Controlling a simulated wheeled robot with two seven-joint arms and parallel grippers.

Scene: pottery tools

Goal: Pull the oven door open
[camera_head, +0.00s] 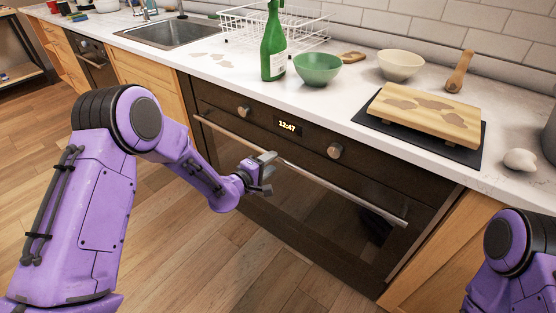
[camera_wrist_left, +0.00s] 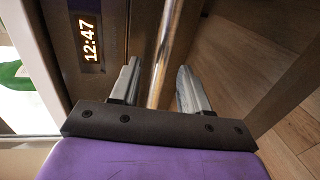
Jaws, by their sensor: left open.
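The oven has a dark glass door (camera_head: 310,205), which looks shut. A long silver bar handle (camera_head: 345,190) runs along its top. My left gripper (camera_head: 268,168) is at the handle, left of its middle. In the left wrist view its fingers (camera_wrist_left: 160,88) are apart and the handle bar (camera_wrist_left: 166,45) runs between them, not visibly clamped. The oven door (camera_wrist_left: 225,45) fills part of that view. The display (camera_wrist_left: 90,42) reads 12:47. Only a purple part of my right arm shows at the lower right; its gripper is out of view.
The white counter (camera_head: 345,97) above the oven holds a green bottle (camera_head: 273,48), a green bowl (camera_head: 318,69), a cream bowl (camera_head: 400,64) and a wooden board (camera_head: 425,115) on a black slab. The wooden floor (camera_head: 185,255) before the oven is clear.

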